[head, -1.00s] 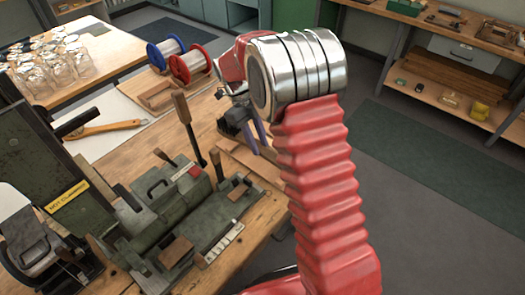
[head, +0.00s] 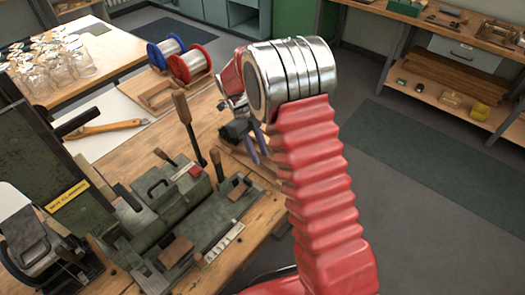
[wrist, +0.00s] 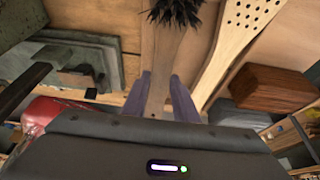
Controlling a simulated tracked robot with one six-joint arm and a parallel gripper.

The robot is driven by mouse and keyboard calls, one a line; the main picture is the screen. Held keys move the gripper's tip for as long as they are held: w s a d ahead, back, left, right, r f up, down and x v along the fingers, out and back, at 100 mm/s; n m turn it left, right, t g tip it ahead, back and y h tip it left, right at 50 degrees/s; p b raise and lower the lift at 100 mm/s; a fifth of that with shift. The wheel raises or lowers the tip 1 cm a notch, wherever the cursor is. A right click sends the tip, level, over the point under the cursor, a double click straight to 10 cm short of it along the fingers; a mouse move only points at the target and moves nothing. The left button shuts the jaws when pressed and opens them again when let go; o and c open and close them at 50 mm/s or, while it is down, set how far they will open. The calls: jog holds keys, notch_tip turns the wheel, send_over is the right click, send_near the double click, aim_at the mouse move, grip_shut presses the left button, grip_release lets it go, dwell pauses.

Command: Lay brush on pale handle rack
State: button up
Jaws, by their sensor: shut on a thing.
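In the wrist view, the brush has a pale wooden handle (wrist: 158,62) and dark bristles (wrist: 180,12) at the top edge. My gripper (wrist: 160,96) has its purple fingers on either side of the handle and is shut on it. In the head view, my gripper (head: 257,148) shows small at the bench's right side, partly behind my red arm. The brush is not clear there. I cannot make out the pale handle rack for certain; a pale wooden paddle with holes (wrist: 240,30) lies right of the brush in the wrist view.
A brown block (wrist: 272,88) lies at the right in the wrist view. In the head view, a green machine (head: 165,205) with upright levers stands left of my gripper. Wire spools (head: 190,65) and glass jars (head: 55,60) stand farther back. The floor to the right is clear.

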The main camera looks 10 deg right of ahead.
jog(key=o, duration=1.1)
jog(key=v, duration=1.2)
